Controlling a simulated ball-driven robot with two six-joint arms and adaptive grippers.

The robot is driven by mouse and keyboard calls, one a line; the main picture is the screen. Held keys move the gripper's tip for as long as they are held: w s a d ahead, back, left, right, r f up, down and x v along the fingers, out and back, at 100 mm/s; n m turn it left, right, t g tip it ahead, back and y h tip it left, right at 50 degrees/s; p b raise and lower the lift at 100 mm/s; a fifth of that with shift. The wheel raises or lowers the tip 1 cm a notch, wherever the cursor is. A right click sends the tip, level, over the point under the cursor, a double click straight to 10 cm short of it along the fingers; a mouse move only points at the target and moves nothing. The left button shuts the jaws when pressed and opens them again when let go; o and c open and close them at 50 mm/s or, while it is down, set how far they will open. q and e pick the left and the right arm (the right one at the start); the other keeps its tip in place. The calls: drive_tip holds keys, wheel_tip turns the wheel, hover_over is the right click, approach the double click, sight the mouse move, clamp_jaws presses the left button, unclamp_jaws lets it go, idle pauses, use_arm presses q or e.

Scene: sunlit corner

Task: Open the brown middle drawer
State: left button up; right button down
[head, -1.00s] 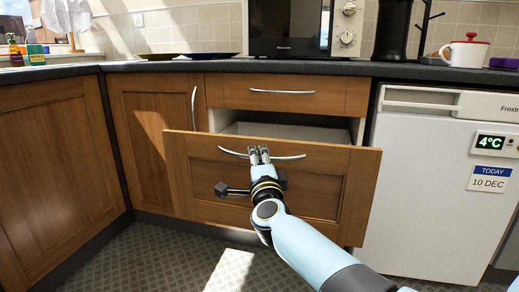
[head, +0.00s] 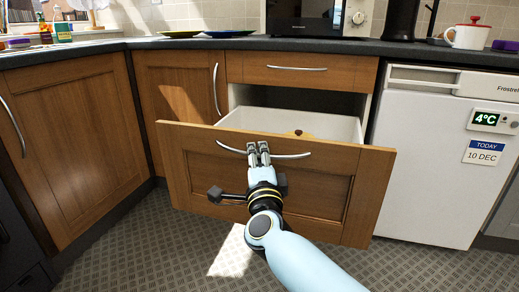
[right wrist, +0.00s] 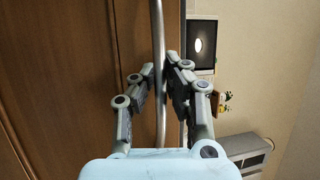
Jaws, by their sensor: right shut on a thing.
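The brown middle drawer (head: 260,190) stands pulled out below a narrow top drawer in the head view. Its white inside shows, with a small brownish thing (head: 298,134) partly visible in it. My right gripper (head: 258,147) is shut on the drawer's curved metal handle (head: 290,156), near its middle. In the right wrist view the handle (right wrist: 159,40) runs between the two fingers (right wrist: 160,75), beside the brown drawer front (right wrist: 90,80). My left gripper is not in view.
The shut top drawer (head: 320,77) is just above. A white fridge (head: 430,165) stands close on the right, and brown cupboard doors (head: 80,145) are on the left. The dark worktop (head: 200,44) holds plates and a white mug (head: 467,37). The patterned floor (head: 180,240) in front is clear.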

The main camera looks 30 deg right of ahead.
drive_tip(key=shift+s+f, duration=0.1)
drive_tip(key=shift+f, duration=0.15)
drive_tip(key=c, duration=1.3)
unclamp_jaws()
drive_tip(key=shift+r, duration=0.1)
drive_tip(key=v, duration=0.7)
drive_tip(key=shift+s+a, duration=0.1)
drive_tip(key=shift+s, duration=0.05)
